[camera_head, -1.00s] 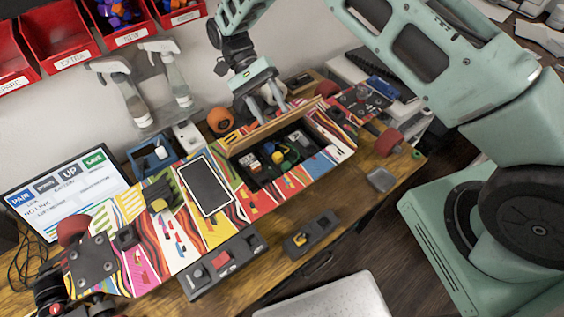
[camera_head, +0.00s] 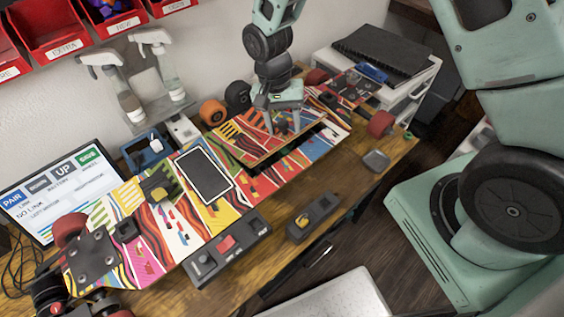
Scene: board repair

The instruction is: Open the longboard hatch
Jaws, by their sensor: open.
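A black-framed panel (camera_head: 204,175) lies on the deck. Two control boxes (camera_head: 228,248) (camera_head: 313,217) sit along the bench's front. A small grey dish (camera_head: 376,160) is at right.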

